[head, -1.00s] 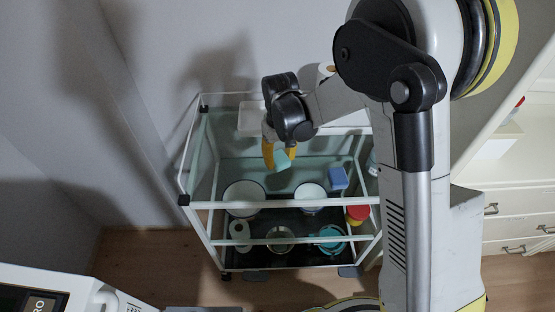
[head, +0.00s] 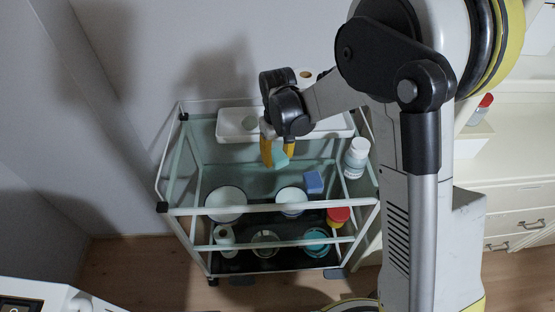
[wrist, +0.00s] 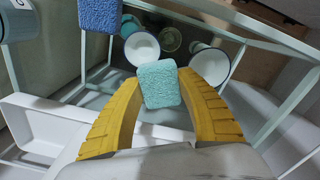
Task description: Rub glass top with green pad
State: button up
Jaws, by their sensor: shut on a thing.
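The green pad (head: 280,159) is a small pale green block between the yellow fingers of my gripper (head: 277,153). In the wrist view my gripper (wrist: 161,95) is shut on the pad (wrist: 159,84), which sticks out past the fingertips. The glass top (head: 232,176) is the pale greenish upper shelf of a white-framed trolley. The gripper points down over its middle, in front of a white tray. I cannot tell whether the pad touches the glass.
The white tray (head: 231,136) lies at the back. A red-lidded container (head: 338,216) and other vessels are lower. White rails (head: 180,211) edge the trolley.

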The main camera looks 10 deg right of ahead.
jog(key=shift+r+p, duration=1.5)
jog(key=shift+r, duration=1)
jog(key=shift+d, duration=0.1)
